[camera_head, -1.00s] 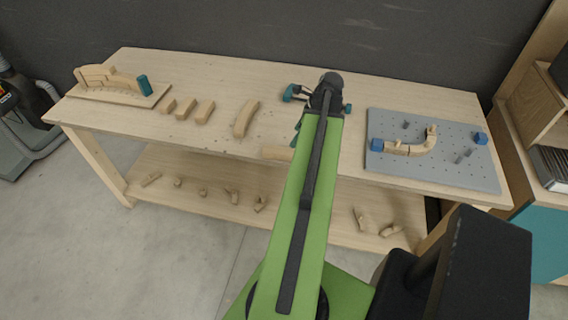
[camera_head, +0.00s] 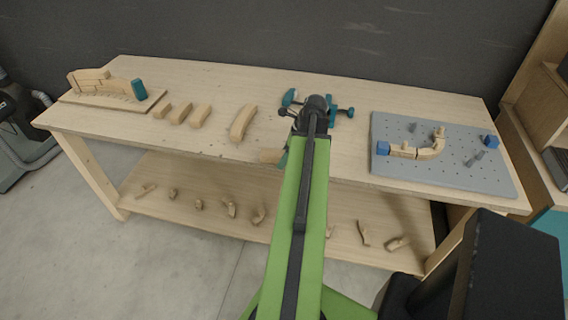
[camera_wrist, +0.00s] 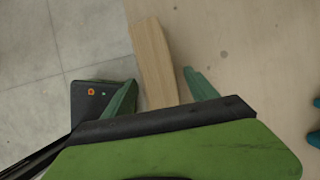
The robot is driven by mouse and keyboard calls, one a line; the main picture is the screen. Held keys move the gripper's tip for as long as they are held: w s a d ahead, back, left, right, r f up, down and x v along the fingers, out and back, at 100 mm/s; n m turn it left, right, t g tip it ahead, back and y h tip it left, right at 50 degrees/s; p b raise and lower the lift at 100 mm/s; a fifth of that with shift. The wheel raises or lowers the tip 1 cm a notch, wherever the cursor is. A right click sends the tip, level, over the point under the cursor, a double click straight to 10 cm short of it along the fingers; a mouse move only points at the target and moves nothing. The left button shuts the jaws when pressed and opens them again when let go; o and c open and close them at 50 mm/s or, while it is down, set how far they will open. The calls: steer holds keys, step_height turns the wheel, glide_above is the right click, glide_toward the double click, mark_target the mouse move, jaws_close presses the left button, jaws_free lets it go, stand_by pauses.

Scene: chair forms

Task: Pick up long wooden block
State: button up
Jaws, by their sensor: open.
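The long wooden block (camera_wrist: 152,52) is pale wood and slightly bent. In the wrist view it runs from the top down between my fingers, its near end hidden behind my gripper body. My gripper (camera_wrist: 160,77) is open, with one green finger on each side of the block and a gap on both sides. In the head view a small part of the block (camera_head: 270,156) shows at the table's front edge, left of my arm. My arm hides the rest of it and most of my gripper there.
Several curved wooden blocks (camera_head: 243,123) lie on the table left of my arm. A grey pegboard (camera_head: 452,178) with a curved piece stands right. Teal clamps (camera_head: 341,112) lie behind my wrist. A wooden form (camera_head: 101,84) is at the far left. The lower shelf holds small pieces.

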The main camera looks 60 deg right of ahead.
jaws_close()
stand_by(0.3)
steer(key=shift+r, duration=0.1)
